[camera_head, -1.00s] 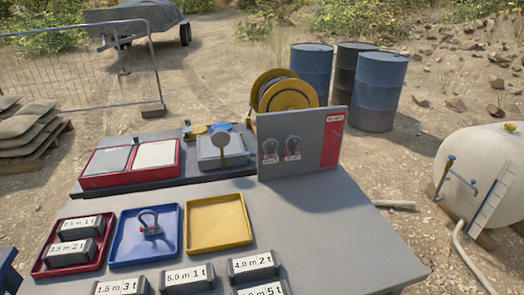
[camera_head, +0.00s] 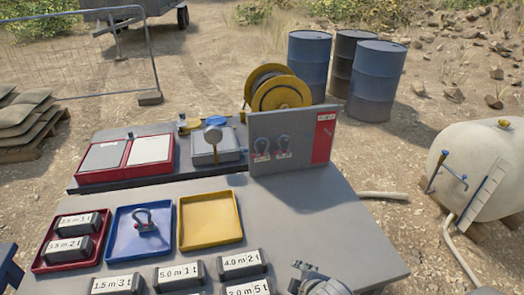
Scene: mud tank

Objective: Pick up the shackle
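A dark grey shackle (camera_head: 147,219) with a red part at its base sits in the blue tray (camera_head: 120,246) on the table. Two more shackles, a left one (camera_head: 262,148) and a right one (camera_head: 283,146), show on the upright grey board (camera_head: 297,140) with its red panel. Part of what looks like my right gripper (camera_head: 312,275) enters at the bottom edge, right of the weight blocks and well apart from the shackles. Its fingers are too small and cut off to tell open from shut. My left gripper is not in view.
A red tray (camera_head: 42,267) holds two labelled blocks, and a yellow tray (camera_head: 210,241) is empty. Several labelled blocks (camera_head: 180,275) line the table's front. A red-framed panel (camera_head: 120,172), scale-like box (camera_head: 215,155) and yellow reel (camera_head: 280,92) stand behind. The table's right side (camera_head: 320,215) is clear.

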